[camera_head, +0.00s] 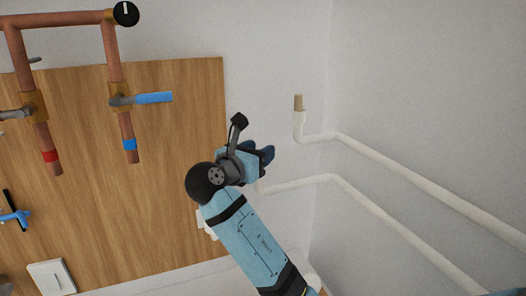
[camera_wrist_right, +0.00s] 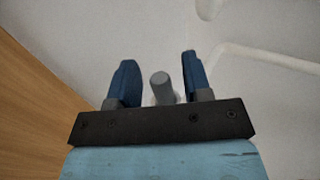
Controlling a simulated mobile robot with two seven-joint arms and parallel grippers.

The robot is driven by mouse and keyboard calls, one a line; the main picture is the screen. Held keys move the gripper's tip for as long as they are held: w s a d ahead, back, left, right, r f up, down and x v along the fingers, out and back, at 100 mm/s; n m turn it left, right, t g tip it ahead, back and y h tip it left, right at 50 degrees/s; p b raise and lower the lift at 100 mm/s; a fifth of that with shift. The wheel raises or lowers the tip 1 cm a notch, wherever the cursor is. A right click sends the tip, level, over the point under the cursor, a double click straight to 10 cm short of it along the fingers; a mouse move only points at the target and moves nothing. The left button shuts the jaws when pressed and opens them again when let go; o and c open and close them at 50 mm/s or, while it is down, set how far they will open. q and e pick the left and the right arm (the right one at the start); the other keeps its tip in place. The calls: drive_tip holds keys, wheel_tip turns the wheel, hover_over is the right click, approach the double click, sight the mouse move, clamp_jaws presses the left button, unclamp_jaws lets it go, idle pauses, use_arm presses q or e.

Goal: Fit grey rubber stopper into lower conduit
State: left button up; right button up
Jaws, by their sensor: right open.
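A grey cylinder, which looks like the grey rubber stopper (camera_wrist_right: 160,83), stands between the two dark blue fingers of my right gripper (camera_wrist_right: 161,80) in the wrist view. The fingers are open, with a gap on each side of it. Its lower end is hidden, so I cannot tell whether it sits in a pipe. In the head view my right gripper (camera_head: 262,155) is just above the near end of the lower white conduit (camera_head: 295,183), and the stopper is hidden there. My left gripper is not in view.
A wooden board (camera_head: 185,140) with copper pipes (camera_head: 112,55) and a blue-handled valve (camera_head: 153,98) is to the left. The white wall at right is bare beyond the conduits.

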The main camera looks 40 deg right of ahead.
drive_tip(key=b+v, duration=0.1)
drive_tip(key=v, duration=0.9)
drive_tip(key=shift+a, duration=0.1)
